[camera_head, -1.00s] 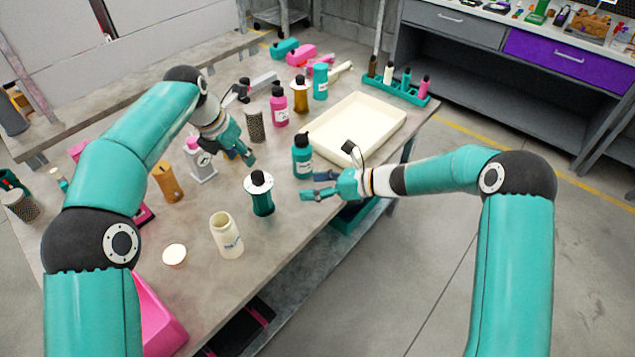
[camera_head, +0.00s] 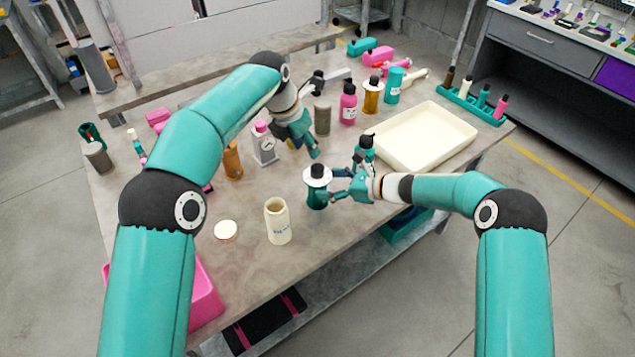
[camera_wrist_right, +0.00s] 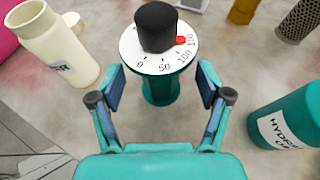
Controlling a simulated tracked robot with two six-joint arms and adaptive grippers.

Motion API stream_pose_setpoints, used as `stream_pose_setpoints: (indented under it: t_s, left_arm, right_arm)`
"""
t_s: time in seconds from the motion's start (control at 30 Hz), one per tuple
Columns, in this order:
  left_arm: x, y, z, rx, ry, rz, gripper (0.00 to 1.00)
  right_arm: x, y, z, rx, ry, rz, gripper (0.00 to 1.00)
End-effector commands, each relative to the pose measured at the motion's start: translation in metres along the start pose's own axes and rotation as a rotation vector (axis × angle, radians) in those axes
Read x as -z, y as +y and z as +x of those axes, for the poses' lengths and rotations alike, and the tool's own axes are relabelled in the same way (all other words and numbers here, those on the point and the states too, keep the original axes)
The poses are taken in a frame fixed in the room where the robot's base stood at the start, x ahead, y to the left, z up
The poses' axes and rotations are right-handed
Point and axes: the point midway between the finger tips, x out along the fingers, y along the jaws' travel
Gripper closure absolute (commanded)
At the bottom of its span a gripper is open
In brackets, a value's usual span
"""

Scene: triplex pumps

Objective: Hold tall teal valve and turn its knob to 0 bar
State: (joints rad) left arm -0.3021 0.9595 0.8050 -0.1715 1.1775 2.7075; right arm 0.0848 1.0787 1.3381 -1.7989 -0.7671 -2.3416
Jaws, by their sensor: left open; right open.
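The tall teal valve (camera_head: 317,191) stands upright on the table, with a white dial and black knob on top. In the right wrist view its body (camera_wrist_right: 160,90) is centred. The black knob (camera_wrist_right: 156,27) sits on the dial, marked 0, 50, 100 and 150; a red pointer (camera_wrist_right: 181,40) lies near 150. My right gripper (camera_head: 340,186) is open beside the valve's right side; in the wrist view its fingertips (camera_wrist_right: 160,85) flank the body, with gaps on both sides. My left gripper (camera_head: 304,147) is open and empty, above the table behind the valve.
A cream jar (camera_head: 278,222) and its round lid (camera_head: 226,230) are left of the valve. A teal bottle (camera_wrist_right: 292,118) stands close to the right gripper. A grey gauge block (camera_head: 265,148) and a cream tray (camera_head: 425,137) are farther back.

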Motion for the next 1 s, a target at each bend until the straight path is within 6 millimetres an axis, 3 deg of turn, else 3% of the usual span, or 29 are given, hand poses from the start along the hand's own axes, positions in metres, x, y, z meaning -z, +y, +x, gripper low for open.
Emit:
stream_pose_setpoints:
  t_s: [0.1,0.3,0.67,1.0]
  left_arm:
    - [0.0,0.0,0.0,0.0,0.0,0.0,0.58]
    - [0.0,0.0,0.0,0.0,0.0,0.0,0.58]
    - [0.0,0.0,0.0,0.0,0.0,0.001,0.58]
    - [0.0,0.0,0.0,0.0,0.0,0.0,0.58]
  right_arm:
    - [0.0,0.001,0.021,-0.002,0.0,-0.001,0.23]
    - [0.0,0.0,0.039,0.0,0.0,-0.001,0.23]
    - [0.0,0.0,0.044,0.001,0.0,0.001,0.23]
    - [0.0,0.0,0.044,0.001,0.0,0.0,0.76]
